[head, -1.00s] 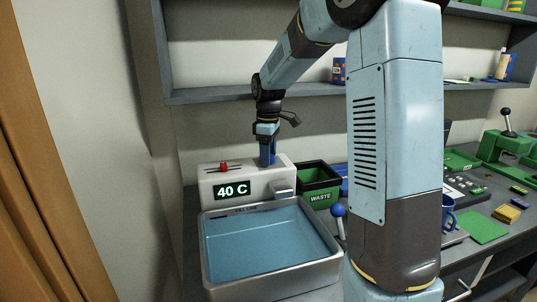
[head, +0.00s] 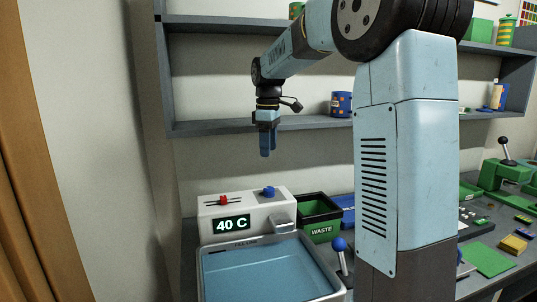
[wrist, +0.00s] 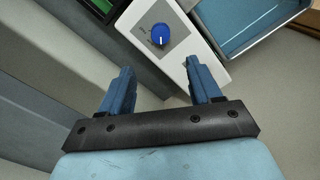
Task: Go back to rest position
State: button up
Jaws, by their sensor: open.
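My gripper (head: 267,143) hangs pointing down in the head view, above the white control box and apart from it. Its blue fingers (wrist: 160,85) are spread with nothing between them in the wrist view. The control box (head: 244,205) carries a red knob, a blue knob (head: 268,192) and a display (head: 231,224) reading 40 C. The blue knob also shows in the wrist view (wrist: 160,35), ahead of the fingertips and clear of them.
A basin of blue water (head: 265,272) stands in front of the box. A green bin marked WASTE (head: 320,219) and a blue-balled lever (head: 339,245) are to its right. A grey shelf (head: 215,127) runs along the wall behind my arm. A green press (head: 503,172) stands far right.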

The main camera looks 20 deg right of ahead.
dwell(0.3)
jog(key=s+r+m+t, duration=0.25)
jog(key=s+m, duration=0.35)
jog(key=s, duration=1.1)
jog(key=s+f+m+t, duration=0.3)
jog(key=s+f+m, duration=0.2)
jog(key=s, duration=0.9)
jog(key=shift+s+d+f, duration=0.2)
jog(key=shift+s+f, duration=0.05)
jog(key=shift+f, duration=0.75)
